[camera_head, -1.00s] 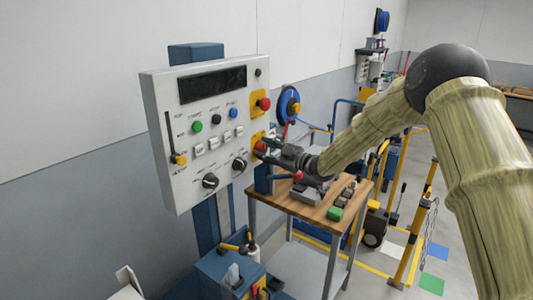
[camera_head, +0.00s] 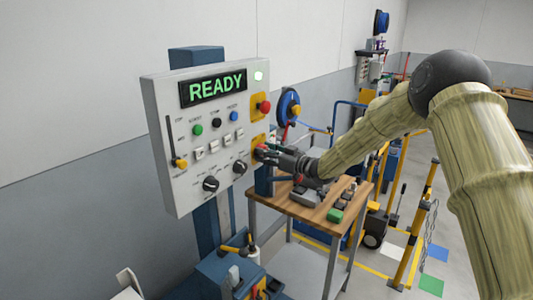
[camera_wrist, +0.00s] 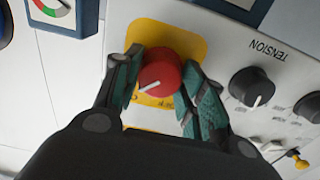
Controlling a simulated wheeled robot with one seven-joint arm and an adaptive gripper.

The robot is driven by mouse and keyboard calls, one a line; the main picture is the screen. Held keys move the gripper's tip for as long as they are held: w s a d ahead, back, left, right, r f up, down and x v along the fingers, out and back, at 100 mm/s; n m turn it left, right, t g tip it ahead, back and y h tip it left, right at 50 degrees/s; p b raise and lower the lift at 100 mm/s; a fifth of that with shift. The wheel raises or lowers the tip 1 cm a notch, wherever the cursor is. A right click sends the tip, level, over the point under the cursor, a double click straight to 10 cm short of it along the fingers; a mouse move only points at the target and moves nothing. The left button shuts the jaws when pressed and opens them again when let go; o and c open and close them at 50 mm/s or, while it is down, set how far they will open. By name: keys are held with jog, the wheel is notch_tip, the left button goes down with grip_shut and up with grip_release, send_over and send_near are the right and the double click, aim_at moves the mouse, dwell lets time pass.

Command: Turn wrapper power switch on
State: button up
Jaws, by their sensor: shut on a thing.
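The wrapper control panel (camera_head: 185,160) is a light grey box on a blue post, left of centre in the head view. Its display (camera_head: 213,87) reads READY in green, and a small lamp (camera_head: 258,76) at its top right is lit. The power switch is a round red knob with a white pointer line on a yellow plate; it shows clearly in the wrist view (camera_wrist: 161,77). My gripper (camera_head: 262,153) is at the panel's right side, its two green-padded fingers shut on the knob from both sides. In the head view the fingers mostly hide the knob.
A red emergency button (camera_head: 264,106) on a yellow plate sits just above my gripper. The black TENSION knob (camera_wrist: 251,86) is beside the switch. A small wooden-topped table (camera_head: 318,207) with tools stands below my arm. A blue toolbox (camera_head: 240,275) is below the panel.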

dwell(0.4)
jog(key=o, duration=1.1)
jog(key=shift+c, duration=0.2)
jog(key=v, duration=1.2)
